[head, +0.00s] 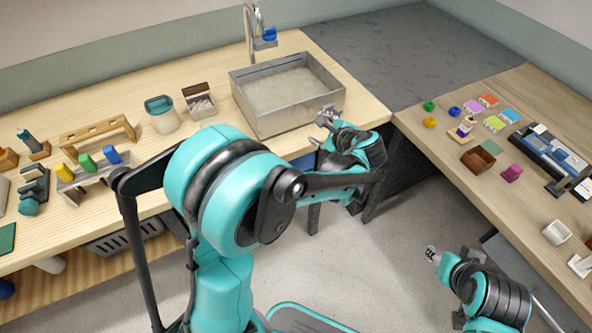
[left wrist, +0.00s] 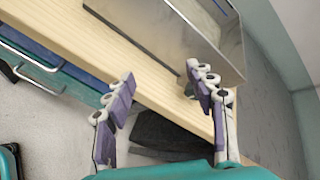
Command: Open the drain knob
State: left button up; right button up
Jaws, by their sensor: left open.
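I cannot make out a drain knob in either view. The metal sink (head: 245,108) stands on the wooden counter at the back, with a pale grey content inside. Its metal wall shows at the top of the left wrist view (left wrist: 185,40). My left gripper (head: 325,118) is at the sink's front right corner and hides part of it. In the left wrist view my left gripper (left wrist: 162,75) is open, its fingers apart with nothing between them, over the counter's front edge. My right gripper (head: 432,255) is over the floor at lower right, away from the sink; its fingers are too small to judge.
A faucet (head: 248,30) with a blue part rises behind the sink. A lidded tub (head: 162,115), a small box (head: 200,103) and a wooden rack (head: 97,130) stand left of it. A side counter (head: 450,115) at right holds coloured blocks. Blue drawer fronts (left wrist: 65,72) lie below the counter.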

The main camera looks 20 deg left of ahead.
pick_arm(q)
jog(key=s+n+g+h, duration=0.1)
jog(key=s+n+h, duration=0.5)
jog(key=s, duration=1.1)
jog(key=shift+s+d+r+n, duration=0.3)
jog(key=shift+r+n, duration=0.05)
jog(key=shift+n, duration=1.85)
jog(key=shift+s, duration=0.1)
jog(key=s+d+f+n+h, duration=0.1)
jog(key=s+d+n+h, duration=0.2)
jog(key=s+n, duration=0.2)
jog(key=shift+s+f, duration=0.15)
jog(key=shift+s, duration=0.85)
